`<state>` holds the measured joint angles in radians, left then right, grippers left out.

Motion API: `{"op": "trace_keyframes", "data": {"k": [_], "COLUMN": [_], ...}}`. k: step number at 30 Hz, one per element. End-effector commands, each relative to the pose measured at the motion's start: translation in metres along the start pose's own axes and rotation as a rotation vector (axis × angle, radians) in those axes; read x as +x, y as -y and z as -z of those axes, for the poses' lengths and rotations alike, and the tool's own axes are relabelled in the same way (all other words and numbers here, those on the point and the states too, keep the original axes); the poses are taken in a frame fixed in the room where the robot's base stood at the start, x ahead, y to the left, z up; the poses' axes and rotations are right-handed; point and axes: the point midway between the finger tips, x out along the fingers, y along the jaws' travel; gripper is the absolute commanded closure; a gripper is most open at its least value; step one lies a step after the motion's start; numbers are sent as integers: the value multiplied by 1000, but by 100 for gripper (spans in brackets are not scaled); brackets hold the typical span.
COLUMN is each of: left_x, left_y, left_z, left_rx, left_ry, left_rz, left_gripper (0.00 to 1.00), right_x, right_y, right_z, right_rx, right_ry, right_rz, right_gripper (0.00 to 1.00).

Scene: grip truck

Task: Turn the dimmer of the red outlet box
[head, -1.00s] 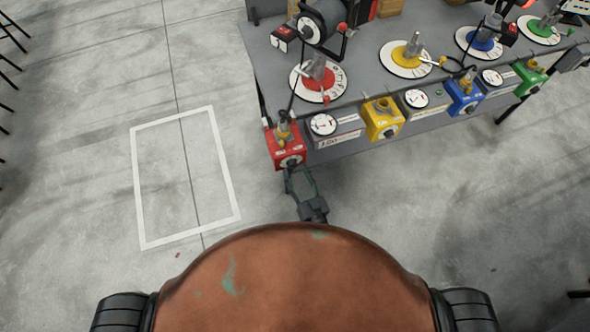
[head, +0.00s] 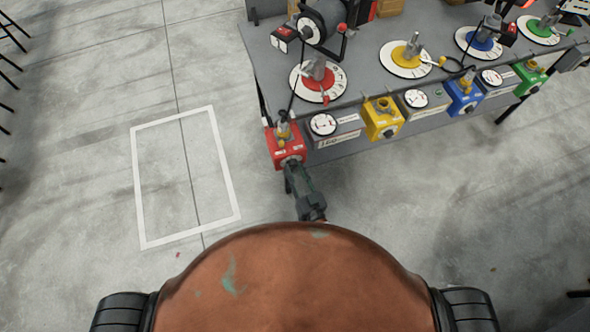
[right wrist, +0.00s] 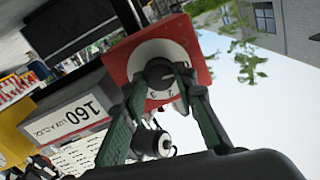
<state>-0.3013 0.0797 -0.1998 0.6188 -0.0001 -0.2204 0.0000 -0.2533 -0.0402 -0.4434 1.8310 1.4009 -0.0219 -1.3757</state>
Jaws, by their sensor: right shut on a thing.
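The red outlet box (head: 285,147) is mounted at the left end of the table's front edge. In the right wrist view its red face (right wrist: 195,55) carries a white round dial with a dark dimmer knob (right wrist: 159,73) at the centre. My right gripper (head: 289,163) reaches up to the box's front from below. In the right wrist view the two green-grey fingers of my right gripper (right wrist: 162,82) converge with their tips on the dimmer knob, shut on it. In the head view the gripper hides the knob. My left gripper is not in view.
A yellow box (head: 382,118), a blue box (head: 463,98) and a green box (head: 529,77) line the same grey table edge (head: 350,146) to the right. Round gauges sit between them. The floor (head: 90,230) to the left is clear.

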Motion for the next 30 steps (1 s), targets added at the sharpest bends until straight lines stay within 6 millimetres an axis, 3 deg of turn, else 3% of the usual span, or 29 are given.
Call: {"op": "trace_keyframes", "data": {"k": [14,30], "left_x": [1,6], "left_y": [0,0], "left_z": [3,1], "left_rx": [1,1], "left_ry": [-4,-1], "left_rz": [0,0], "left_gripper": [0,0], "right_x": [0,0], "right_y": [0,0], "right_z": [0,0], "right_rx": [76,532], "right_ry": [-4,-28], "right_rz": [2,6], "right_gripper": [98,98]}}
